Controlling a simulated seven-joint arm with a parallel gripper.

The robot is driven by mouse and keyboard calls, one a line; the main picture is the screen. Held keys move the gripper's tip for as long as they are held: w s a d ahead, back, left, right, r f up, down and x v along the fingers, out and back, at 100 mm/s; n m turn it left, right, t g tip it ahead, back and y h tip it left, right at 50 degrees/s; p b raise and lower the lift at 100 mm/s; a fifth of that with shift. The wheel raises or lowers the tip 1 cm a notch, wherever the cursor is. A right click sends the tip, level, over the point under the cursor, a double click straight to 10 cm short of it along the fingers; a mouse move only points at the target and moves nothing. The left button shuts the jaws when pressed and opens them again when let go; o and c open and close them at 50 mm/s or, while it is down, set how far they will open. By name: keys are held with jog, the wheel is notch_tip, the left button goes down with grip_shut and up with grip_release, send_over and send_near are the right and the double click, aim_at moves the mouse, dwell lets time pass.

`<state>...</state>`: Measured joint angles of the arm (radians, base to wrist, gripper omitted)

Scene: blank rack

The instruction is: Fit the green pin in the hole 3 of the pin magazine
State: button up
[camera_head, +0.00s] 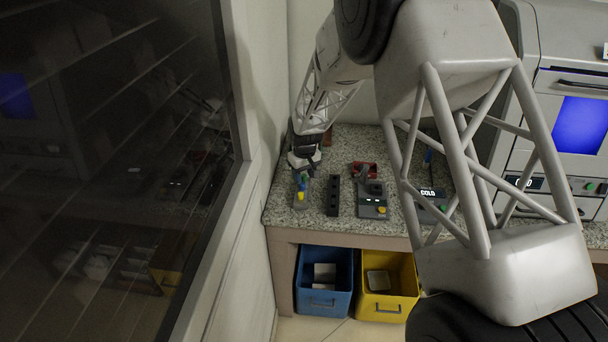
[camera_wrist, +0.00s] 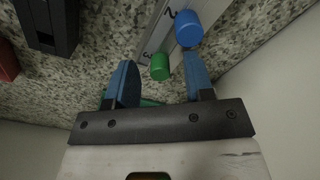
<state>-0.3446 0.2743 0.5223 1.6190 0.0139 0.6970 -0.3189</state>
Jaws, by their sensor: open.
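The pin magazine (camera_wrist: 153,34) is a pale grey strip with numbers on it, on the speckled counter. In the wrist view the green pin (camera_wrist: 160,68) stands beside the number 3 at the magazine's near end; how deep it sits is hidden. A larger blue pin (camera_wrist: 187,28) is beside the number 2. My gripper (camera_wrist: 159,62) is open, its two blue fingers on either side of the green pin with gaps showing. In the head view my gripper (camera_head: 304,165) is over the far end of the magazine (camera_head: 300,204), and a yellow pin (camera_head: 300,196) shows at its near end.
The wall is close on the left. Blue (camera_head: 324,297) and yellow (camera_head: 386,305) bins sit below the counter (camera_head: 345,150).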

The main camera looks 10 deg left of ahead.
aim_at(305, 176)
jog(key=shift+s+d+r, duration=0.1)
jog(key=shift+r, duration=3.8)
jog(key=shift+s+d+r, duration=0.15)
jog(key=shift+d+r, duration=0.05)
jog(key=shift+r, duration=0.1)
jog(key=s+d+r+m+t, duration=0.1)
jog(key=s+d+r+m, duration=0.3)
jog(key=s+d+r, duration=1.5)
jog(key=s+d+r+m, duration=0.1)
jog(key=s+d, duration=0.2)
jog(key=s, duration=0.6)
jog(key=s+d+m, duration=0.1)
jog(key=s+d, duration=0.2)
jog(key=s, duration=0.7)
jog(key=s+d+r+m+t, duration=0.1)
jog(key=s+d, duration=0.1)
jog(key=s, duration=0.7)
jog(key=shift+s+d+r+m, duration=0.25)
jog(key=shift+d+r+m, duration=0.05)
jog(key=shift+d, duration=0.1)
